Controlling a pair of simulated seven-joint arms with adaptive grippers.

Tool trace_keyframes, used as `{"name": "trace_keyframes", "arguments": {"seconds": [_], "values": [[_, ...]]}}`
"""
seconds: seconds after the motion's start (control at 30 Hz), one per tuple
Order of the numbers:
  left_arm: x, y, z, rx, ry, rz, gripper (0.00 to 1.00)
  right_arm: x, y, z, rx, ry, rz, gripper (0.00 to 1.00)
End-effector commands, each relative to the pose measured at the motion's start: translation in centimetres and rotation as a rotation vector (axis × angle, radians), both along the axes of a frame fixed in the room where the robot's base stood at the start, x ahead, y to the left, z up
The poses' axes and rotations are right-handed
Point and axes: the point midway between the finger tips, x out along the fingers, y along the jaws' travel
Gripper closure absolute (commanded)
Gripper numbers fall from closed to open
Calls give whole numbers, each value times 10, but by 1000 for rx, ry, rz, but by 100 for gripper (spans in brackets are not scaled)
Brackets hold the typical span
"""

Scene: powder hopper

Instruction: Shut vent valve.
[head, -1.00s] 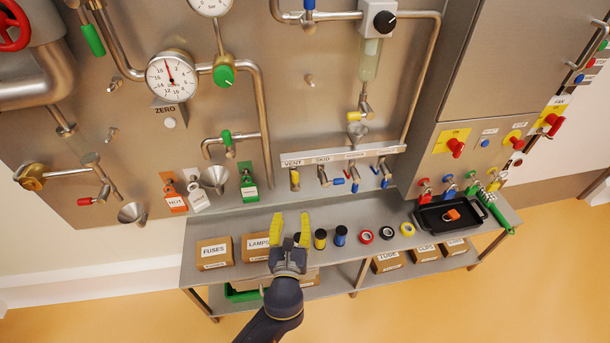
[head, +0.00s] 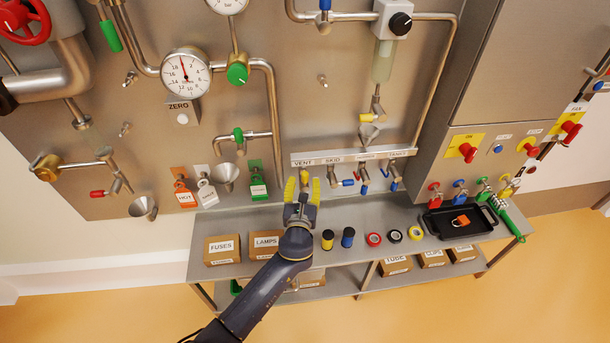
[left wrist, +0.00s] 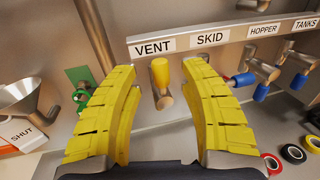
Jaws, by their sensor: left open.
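The vent valve has a yellow handle (left wrist: 160,74) under the VENT label (left wrist: 153,47) in the left wrist view. Its handle stands roughly upright above a metal stub. In the head view the yellow handle (head: 304,176) shows just between my fingertips. My left gripper (head: 302,186) is open, its yellow fingers pointing at the valve. In the left wrist view the fingers (left wrist: 158,100) stand to either side of the valve, and I see no contact. My right gripper is not in view.
Right of the vent valve are blue-handled valves under the SKID, HOPPER and TANKS labels (left wrist: 263,30). A green tag (head: 257,182) and a funnel (head: 224,176) are to the left.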

Motion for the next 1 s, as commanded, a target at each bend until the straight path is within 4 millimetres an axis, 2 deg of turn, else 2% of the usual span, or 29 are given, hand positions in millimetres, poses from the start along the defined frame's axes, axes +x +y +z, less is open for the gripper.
{"name": "trace_keyframes", "arguments": {"seconds": [0.1,0.3,0.77,0.8,1.0], "values": [[17,-1,1,0,-1,0,57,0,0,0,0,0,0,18],[34,-3,1,-2,-1,0,57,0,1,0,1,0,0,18],[41,-4,0,-1,0,0,57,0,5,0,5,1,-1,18],[41,-4,0,-1,0,0,54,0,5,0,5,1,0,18],[41,-4,0,-1,0,0,78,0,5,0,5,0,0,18]]}}
